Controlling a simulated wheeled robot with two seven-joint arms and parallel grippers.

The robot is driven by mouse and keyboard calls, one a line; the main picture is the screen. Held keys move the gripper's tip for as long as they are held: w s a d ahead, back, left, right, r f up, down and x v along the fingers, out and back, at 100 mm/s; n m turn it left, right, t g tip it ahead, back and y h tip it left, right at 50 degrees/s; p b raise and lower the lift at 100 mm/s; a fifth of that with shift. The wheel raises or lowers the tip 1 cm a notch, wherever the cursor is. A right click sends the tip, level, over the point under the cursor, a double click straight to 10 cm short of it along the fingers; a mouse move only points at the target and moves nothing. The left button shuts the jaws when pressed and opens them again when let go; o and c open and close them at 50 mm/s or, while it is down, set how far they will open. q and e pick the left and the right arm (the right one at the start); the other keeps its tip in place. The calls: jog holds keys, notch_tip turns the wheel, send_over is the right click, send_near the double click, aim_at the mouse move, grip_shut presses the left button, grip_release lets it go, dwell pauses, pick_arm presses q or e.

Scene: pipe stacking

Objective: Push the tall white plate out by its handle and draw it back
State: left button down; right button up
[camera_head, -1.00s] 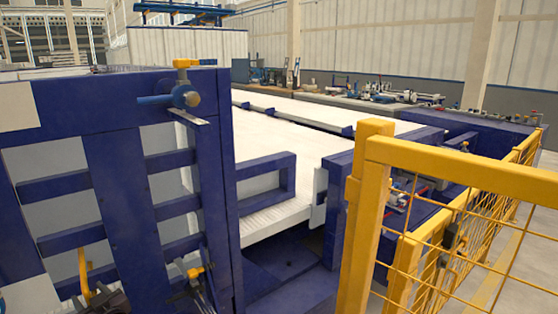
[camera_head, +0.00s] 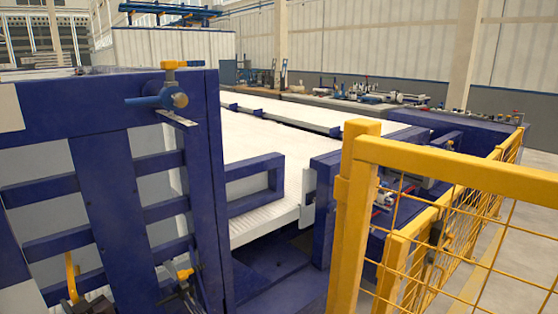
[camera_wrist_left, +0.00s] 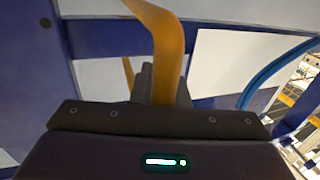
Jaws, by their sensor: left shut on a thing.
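A tall white plate (camera_head: 42,164) stands upright at the left of the head view, behind the bars of a blue frame (camera_head: 105,190). Its yellow handle (camera_head: 71,277) shows low at the left, and it also rises through the middle of the left wrist view (camera_wrist_left: 166,50). My left gripper (camera_wrist_left: 162,88) is shut on this curved handle, with its dark fingers at either side of it. In the head view only a dark part of the left gripper (camera_head: 80,302) shows at the bottom edge. My right gripper is not in view.
A yellow mesh fence (camera_head: 440,230) stands at the right. A long white bed (camera_head: 275,140) with a blue bracket (camera_head: 255,183) lies behind the frame. A yellow-and-blue valve-like fitting (camera_head: 172,97) sits on the frame's corner. Open floor shows at the far right.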

pick_arm(q)
jog(key=shift+w+d+p, duration=0.2)
jog(key=shift+d+p, duration=0.1)
jog(key=shift+d, duration=0.45)
jog(key=shift+s+d+p, duration=1.1)
jog(key=shift+s+p, duration=0.05)
jog(key=shift+s, duration=0.15)
jog(key=shift+s+d, duration=0.1)
jog(key=shift+s+d+r+p, duration=0.1)
jog(key=shift+s+d+p, duration=0.1)
jog(key=shift+p, duration=0.15)
dwell(0.5)
jog(key=c, duration=1.7)
grip_release()
jog(key=shift+d, duration=0.1)
jog(key=o, duration=0.5)
jog(key=shift+w+d, duration=0.2)
jog(key=shift+o, duration=0.2)
